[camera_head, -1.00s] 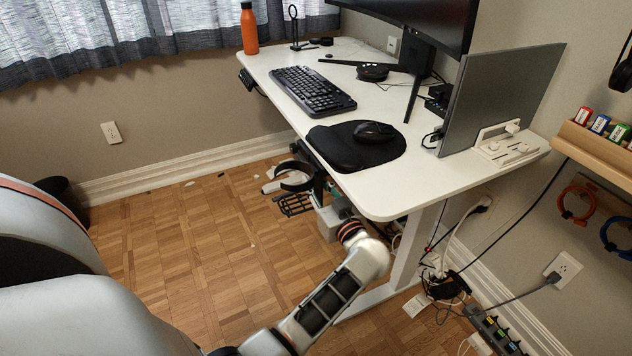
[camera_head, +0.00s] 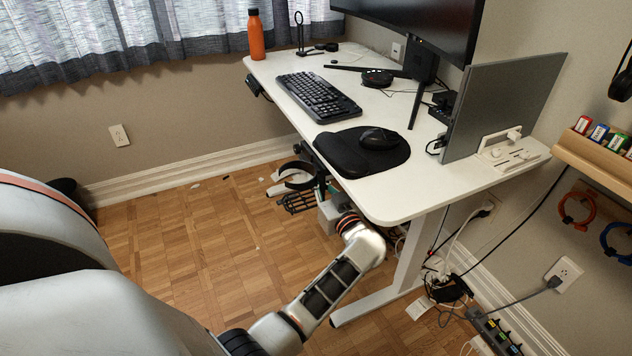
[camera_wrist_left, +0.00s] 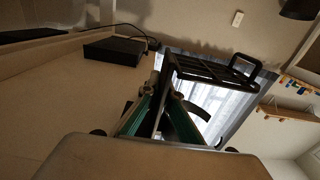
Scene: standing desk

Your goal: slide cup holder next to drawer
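The black cup holder, a ring (camera_head: 298,176) above an open grid (camera_head: 299,203), hangs under the near long edge of the white desk. In the left wrist view its black grid (camera_wrist_left: 213,70), with a loop at one end, is close ahead. My left gripper (camera_wrist_left: 158,92) has its green-padded fingers drawn together at the holder's upright. The exact contact is dark. In the head view the gripper's fingers are mostly hidden by my wrist and the desk corner. A flat black box (camera_wrist_left: 113,48) on the desk's underside looks like the drawer. My right gripper is out of view.
The white desk (camera_head: 395,200) carries a keyboard (camera_head: 317,95), a mouse (camera_head: 379,138) on a black pad, a monitor and an orange bottle (camera_head: 256,34). A desk leg (camera_head: 409,255) and cables stand right of my arm.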

